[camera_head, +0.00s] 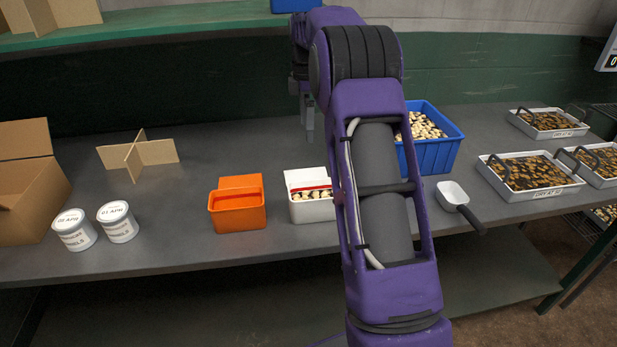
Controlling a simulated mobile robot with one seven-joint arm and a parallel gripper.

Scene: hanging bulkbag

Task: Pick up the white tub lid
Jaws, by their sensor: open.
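Two white tubs stand upright side by side at the front left of the grey bench, the left tub (76,237) and the right tub (120,229). Each has a printed label on its side. The left tub's white lid (68,219) and the right tub's white lid (112,211) are on top and carry dark print. No loose white lid shows, and I cannot tell which lid the task means. My gripper (308,134) is open, pointing down above the back middle of the bench, far right of the tubs. My purple arm partly hides it; nothing shows between its fingers.
An orange bin (238,212), a white container (312,211) with pale pieces and a blue crate (438,150) stand mid-bench. A white scoop (452,194) and several filled trays lie right. A cardboard box (28,185) and crossed divider (140,153) are left. Back middle is clear.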

